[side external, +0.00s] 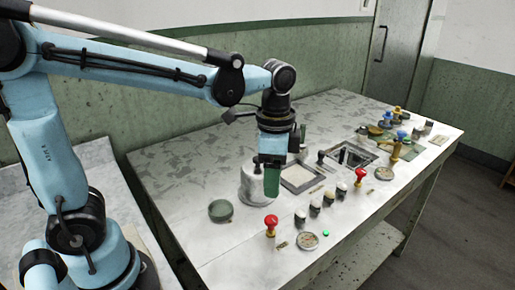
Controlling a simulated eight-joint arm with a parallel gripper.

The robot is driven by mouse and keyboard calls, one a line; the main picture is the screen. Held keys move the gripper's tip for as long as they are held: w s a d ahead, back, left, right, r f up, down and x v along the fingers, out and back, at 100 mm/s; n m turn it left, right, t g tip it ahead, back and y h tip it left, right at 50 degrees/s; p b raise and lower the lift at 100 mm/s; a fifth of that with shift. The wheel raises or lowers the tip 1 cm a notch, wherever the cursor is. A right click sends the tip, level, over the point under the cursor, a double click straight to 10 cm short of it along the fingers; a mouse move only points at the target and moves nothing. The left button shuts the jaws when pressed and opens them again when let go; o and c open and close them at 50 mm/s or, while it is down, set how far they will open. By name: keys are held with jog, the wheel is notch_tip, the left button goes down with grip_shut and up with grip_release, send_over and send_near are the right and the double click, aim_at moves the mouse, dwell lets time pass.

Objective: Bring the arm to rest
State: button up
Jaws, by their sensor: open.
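My light blue arm reaches in from the left over the marbled worktable (180,165). My gripper (271,188) hangs down from the wrist with its green fingers pointing at the table. It is open, and I see nothing held in it. It is in front of a pale round vessel (252,190) in this view and hides part of it. I cannot tell the exact gap between the fingertips and the table.
A green round dish (221,210) and a red-topped stamp-like piece (271,224) are near my gripper. Several small dark-and-white pieces, a dark-framed tray (302,177) and another framed tray (352,156) lie to the right. The table's back left is clear.

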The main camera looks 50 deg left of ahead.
jog(key=shift+r, duration=0.6)
jog(key=s+a+f+n+t, duration=0.2)
jog(key=s+a+n+t, duration=0.2)
jog(key=n+t, duration=0.3)
jog(key=shift+s+a+n, duration=0.25)
jog(key=shift+a+n, duration=0.5)
jog(key=shift+n, duration=0.35)
